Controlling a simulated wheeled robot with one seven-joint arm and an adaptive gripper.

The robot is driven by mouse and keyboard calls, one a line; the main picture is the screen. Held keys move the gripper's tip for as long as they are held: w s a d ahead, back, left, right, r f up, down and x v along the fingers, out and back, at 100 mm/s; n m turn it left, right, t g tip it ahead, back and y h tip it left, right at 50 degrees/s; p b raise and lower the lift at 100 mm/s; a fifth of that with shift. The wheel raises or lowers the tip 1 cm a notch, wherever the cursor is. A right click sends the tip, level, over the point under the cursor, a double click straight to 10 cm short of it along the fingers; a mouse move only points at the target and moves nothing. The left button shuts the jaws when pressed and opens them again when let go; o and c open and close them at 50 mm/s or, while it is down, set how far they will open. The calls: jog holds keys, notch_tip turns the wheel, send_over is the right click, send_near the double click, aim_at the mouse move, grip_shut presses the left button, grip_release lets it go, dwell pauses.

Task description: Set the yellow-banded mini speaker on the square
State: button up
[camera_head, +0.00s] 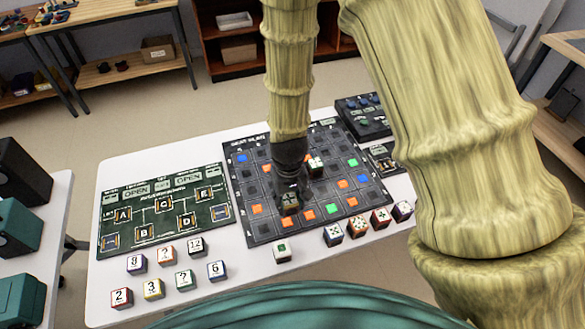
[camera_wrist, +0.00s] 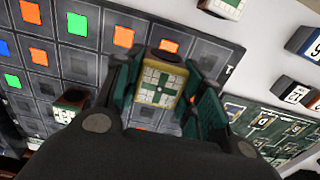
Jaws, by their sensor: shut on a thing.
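My gripper (camera_head: 289,186) is over the front part of the dark grid board (camera_head: 262,232), pointing down. It is shut on a small block (camera_wrist: 161,84) with a pale face, a green cross pattern and a yellowish band along its edges, which I take for the yellow-banded mini speaker. In the head view the block shows just below the fingers. I cannot tell whether it touches the board. The board has rows of dark squares, some coloured orange, blue or green; which one is the square is not clear.
Another pale-and-green block (camera_head: 315,164) stands on the board behind my gripper. A similar block (camera_head: 282,252) stands at the board's front edge. Several dice-like blocks (camera_head: 333,235) stand to its right. Numbered cubes (camera_head: 185,280) stand front left, before a green lettered board (camera_head: 163,210).

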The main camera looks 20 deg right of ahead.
jog(key=w+d+p, duration=0.1)
jog(key=w, duration=0.3)
jog(key=w+d+f+p, duration=0.1)
jog(key=w+d+p, duration=0.1)
jog(key=w, duration=0.3)
jog(key=w+d+p, duration=0.1)
jog(key=w+d, duration=0.1)
jog(key=w, duration=0.2)
jog(key=shift+w+d+f+p, duration=0.15)
jog(key=shift+w+d+p, duration=0.15)
jog(key=shift+w, duration=0.1)
jog(key=shift+f+p, duration=0.95)
jog(key=shift+f, duration=0.85)
jog(key=shift+f, duration=0.15)
jog(key=o, duration=0.8)
jog(key=shift+r, duration=0.25)
jog(key=shift+r+b, duration=2.15)
jog(key=shift+r, duration=3.75)
